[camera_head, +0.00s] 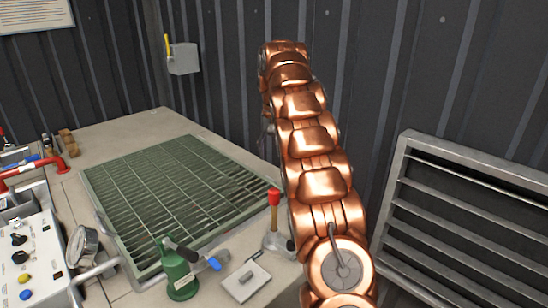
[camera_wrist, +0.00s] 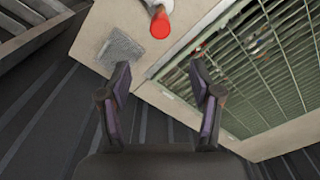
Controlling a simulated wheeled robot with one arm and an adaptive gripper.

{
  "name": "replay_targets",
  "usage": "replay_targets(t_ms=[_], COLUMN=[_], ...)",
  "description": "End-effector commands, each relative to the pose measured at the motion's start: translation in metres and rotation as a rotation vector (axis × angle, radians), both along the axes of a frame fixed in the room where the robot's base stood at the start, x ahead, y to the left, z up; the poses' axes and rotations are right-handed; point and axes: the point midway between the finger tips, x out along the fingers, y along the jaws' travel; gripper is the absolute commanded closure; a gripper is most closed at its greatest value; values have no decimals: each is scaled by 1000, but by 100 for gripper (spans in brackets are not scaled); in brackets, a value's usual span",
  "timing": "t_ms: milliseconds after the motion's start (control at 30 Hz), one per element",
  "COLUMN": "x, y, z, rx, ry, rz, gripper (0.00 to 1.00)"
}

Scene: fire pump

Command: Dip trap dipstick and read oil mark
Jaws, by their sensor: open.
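No part is clearly identifiable as the dipstick. A yellow stick-like piece (camera_head: 168,48) stands upright at a grey wall box (camera_head: 184,60) at the back. A red-topped handle with a wooden-coloured shaft (camera_head: 274,210) rises from a grey base at the front right of the green grating (camera_head: 160,195). In the wrist view a red round end (camera_wrist: 160,25) shows ahead of my gripper, with the grating (camera_wrist: 275,70) to its right.
A green bottle-like body (camera_head: 180,275) with black and blue handles and a small grey plate (camera_head: 246,281) are at the front. A gauge (camera_head: 84,245) and control panel (camera_head: 25,255) are at left. A slatted metal frame (camera_head: 465,220) stands right. Corrugated wall (camera_head: 225,75) closes the back.

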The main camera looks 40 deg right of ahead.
Motion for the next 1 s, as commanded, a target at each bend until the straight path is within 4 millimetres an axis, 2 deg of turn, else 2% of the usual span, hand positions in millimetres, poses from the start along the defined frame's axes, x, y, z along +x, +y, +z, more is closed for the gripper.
replay_targets(t_ms=[33,133,300,1000], x=[1,1,-8,-50], y=[2,2,18,82], z=[12,23,14,7], rx=[1,0,0,-2], ry=[-1,0,12,36], rz=[2,4,19,93], gripper=[36,36,36,36])
